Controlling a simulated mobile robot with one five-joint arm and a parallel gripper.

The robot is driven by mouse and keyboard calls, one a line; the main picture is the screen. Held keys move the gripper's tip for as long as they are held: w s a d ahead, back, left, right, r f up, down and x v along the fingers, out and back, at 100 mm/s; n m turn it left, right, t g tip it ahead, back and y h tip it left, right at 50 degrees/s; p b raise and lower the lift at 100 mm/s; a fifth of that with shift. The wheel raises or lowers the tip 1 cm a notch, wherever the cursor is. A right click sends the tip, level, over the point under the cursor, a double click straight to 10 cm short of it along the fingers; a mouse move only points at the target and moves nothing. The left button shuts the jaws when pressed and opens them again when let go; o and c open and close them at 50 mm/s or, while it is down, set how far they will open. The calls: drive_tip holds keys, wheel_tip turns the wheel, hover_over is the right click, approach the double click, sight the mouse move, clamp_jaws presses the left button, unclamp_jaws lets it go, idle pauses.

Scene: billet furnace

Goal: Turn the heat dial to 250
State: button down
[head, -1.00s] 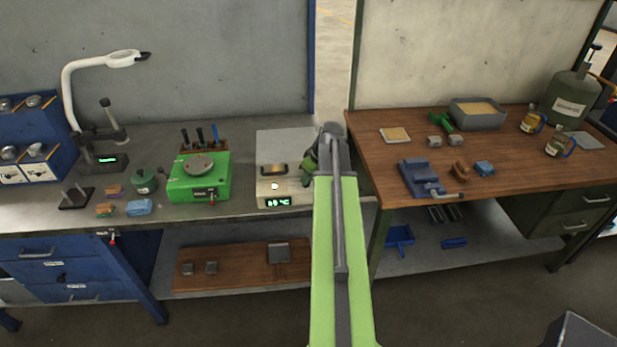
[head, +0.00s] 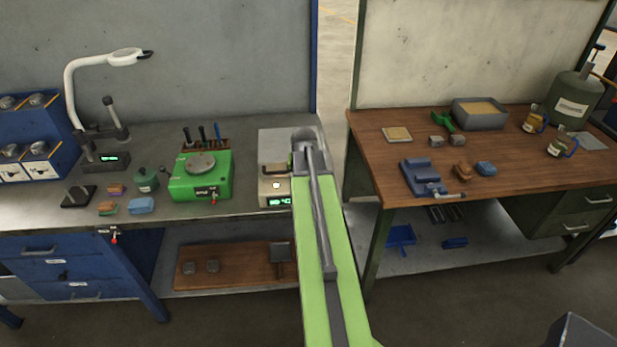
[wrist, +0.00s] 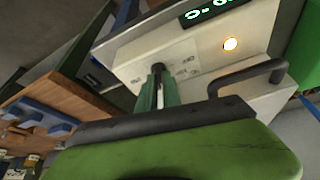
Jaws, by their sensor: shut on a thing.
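The small furnace (head: 272,188) is a pale box on the left bench, with a green-lit display (head: 278,202) on its front. In the wrist view its pale panel (wrist: 130,62) shows tilted, with the display (wrist: 212,10) cut by the top edge; I cannot read the number surely. The heat dial (wrist: 157,68) is a small dark knob on this panel with marks around it, largely covered by my fingers. My gripper (wrist: 160,88) has its green fingers shut on the dial. In the head view my arm hides the dial and the gripper.
A lit round button (wrist: 230,44) and a dark bar handle (wrist: 265,78) are close to my gripper. A green machine (head: 200,178) stands left of the furnace. A wooden bench (head: 375,155) stands right, across a gap, with a blue fixture (head: 422,178) on it.

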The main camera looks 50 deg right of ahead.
drive_tip(key=m+g, duration=0.1)
drive_tip(key=m, duration=0.4)
drive_tip(key=shift+w+g+h, duration=0.1)
drive_tip(key=shift+g+h, duration=0.3)
idle(0.4)
drive_tip(key=c, duration=1.5)
unclamp_jaws()
drive_tip(key=p+v, duration=1.6)
drive_tip(key=v, duration=0.1)
drive_tip(key=shift+w+a+r, duration=0.15)
drive_tip(key=shift+r, duration=0.05)
